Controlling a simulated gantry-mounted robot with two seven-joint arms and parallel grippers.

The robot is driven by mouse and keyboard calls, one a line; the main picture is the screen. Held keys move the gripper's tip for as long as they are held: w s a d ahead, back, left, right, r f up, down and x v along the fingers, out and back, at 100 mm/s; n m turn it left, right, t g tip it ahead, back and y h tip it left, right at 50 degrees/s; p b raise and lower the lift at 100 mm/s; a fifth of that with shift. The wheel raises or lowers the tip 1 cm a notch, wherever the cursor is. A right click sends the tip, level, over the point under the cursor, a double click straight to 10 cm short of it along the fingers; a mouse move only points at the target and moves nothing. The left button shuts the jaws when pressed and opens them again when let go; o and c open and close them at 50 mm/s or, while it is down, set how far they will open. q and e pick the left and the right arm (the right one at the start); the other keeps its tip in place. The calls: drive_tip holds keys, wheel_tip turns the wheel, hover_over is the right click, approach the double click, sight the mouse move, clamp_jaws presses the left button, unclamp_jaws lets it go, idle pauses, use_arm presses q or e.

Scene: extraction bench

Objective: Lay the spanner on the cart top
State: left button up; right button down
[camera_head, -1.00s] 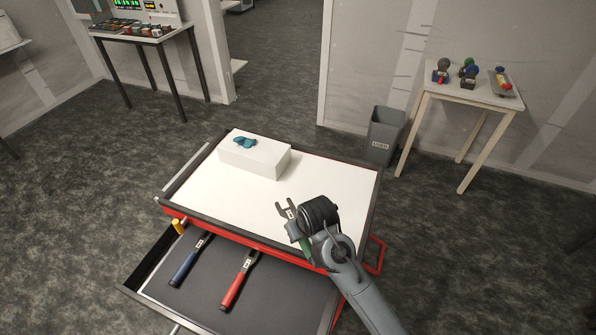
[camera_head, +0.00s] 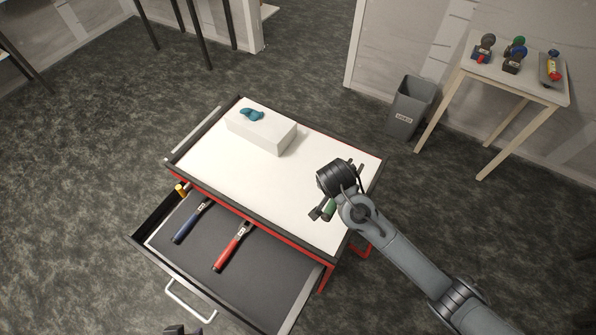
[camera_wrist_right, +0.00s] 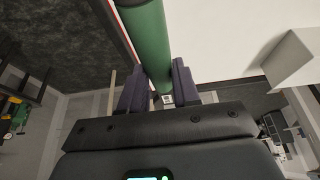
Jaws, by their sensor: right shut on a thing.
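The spanner's green handle (camera_wrist_right: 148,42) is between the two dark fingers of my right gripper (camera_wrist_right: 158,88) in the right wrist view. In the head view, a little of the green handle (camera_head: 329,208) shows beside my right gripper (camera_head: 322,211), over the right front part of the white cart top (camera_head: 215,156). The spanner's open jaw end is hidden there. I cannot tell whether the spanner touches the top. A small dark part at the bottom edge (camera_head: 182,330) may be my left gripper; its fingers cannot be made out.
A white box (camera_head: 261,134) with a teal object (camera_head: 252,114) on it stands on the far left of the cart top. The open drawer (camera_head: 262,290) below holds a blue-handled tool (camera_head: 187,226) and a red-handled tool (camera_head: 229,252). The middle of the top is clear.

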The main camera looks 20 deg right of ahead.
hover_over(314, 187)
drive_tip(key=s+a, duration=0.1)
wheel_tip(314, 187, down, 6)
drive_tip(key=shift+a+f, duration=0.15)
drive_tip(key=shift+f, duration=1.95)
drive_tip(key=shift+f, duration=0.2)
drive_tip(key=c, duration=0.8)
unclamp_jaws()
drive_tip(key=shift+r, duration=0.15)
